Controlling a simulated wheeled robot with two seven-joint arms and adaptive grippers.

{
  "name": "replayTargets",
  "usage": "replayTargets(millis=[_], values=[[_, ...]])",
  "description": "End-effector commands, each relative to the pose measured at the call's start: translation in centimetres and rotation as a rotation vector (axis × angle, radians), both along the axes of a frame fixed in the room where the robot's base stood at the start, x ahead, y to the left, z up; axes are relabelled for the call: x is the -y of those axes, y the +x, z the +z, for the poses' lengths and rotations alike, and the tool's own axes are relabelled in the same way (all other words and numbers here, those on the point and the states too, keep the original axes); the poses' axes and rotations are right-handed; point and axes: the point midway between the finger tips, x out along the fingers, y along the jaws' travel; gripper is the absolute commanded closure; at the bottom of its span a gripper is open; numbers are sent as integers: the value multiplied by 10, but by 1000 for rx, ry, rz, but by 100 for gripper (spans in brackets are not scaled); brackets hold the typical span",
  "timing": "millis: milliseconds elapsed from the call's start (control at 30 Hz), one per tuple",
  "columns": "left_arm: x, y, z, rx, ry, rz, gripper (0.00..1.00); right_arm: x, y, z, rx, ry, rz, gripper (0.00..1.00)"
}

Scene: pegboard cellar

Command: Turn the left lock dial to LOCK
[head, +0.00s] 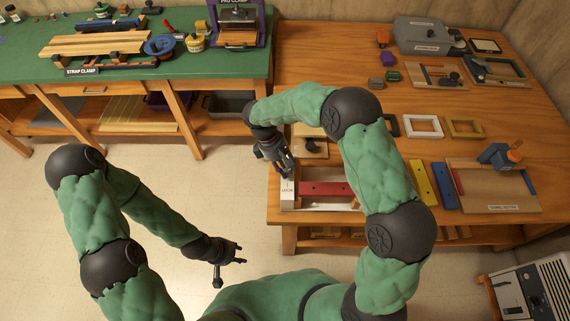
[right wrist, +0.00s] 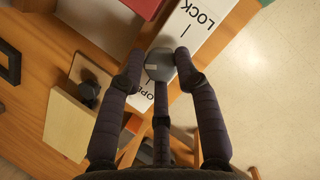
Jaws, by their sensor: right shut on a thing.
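The left lock dial (right wrist: 158,64) is a grey knob on a white panel (right wrist: 208,30), with LOCK printed on one side and OPEN, partly covered, on the other. My right gripper (right wrist: 159,54) is shut on the dial, one finger on each side. I cannot tell where the dial points. In the head view the white panel (head: 288,197) with LOCK stands at the bench's near left corner; my right gripper (head: 286,173) reaches down over it and hides the dial. My left gripper (head: 228,263) is open and empty above the floor, away from the bench.
A red bar (head: 325,188) lies beside the panel. A wooden block with a dark knob (head: 314,147) sits behind it. Yellow and blue bars (head: 422,186) and small frames (head: 424,125) lie further right. The floor (head: 180,188) left of the bench is clear.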

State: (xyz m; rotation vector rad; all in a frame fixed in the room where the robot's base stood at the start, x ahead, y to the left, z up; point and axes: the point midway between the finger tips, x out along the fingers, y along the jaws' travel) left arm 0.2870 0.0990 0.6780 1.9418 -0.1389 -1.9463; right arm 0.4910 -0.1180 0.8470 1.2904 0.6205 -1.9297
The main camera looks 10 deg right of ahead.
Motion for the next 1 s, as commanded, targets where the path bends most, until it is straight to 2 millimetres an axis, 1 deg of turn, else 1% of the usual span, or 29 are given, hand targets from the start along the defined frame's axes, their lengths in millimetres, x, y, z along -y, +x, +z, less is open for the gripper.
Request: replayTargets(millis=[33, 300, 1000], values=[[0, 0, 5, 0, 0, 0, 60, 2, -3, 0, -12, -4, -44, 100], [0, 0, 17, 0, 0, 0, 60, 3, -2, 0, -14, -5, -302, 100], [0, 0, 41, 0, 0, 0, 60, 6, -3, -1, -15, -8, -964, 100]])
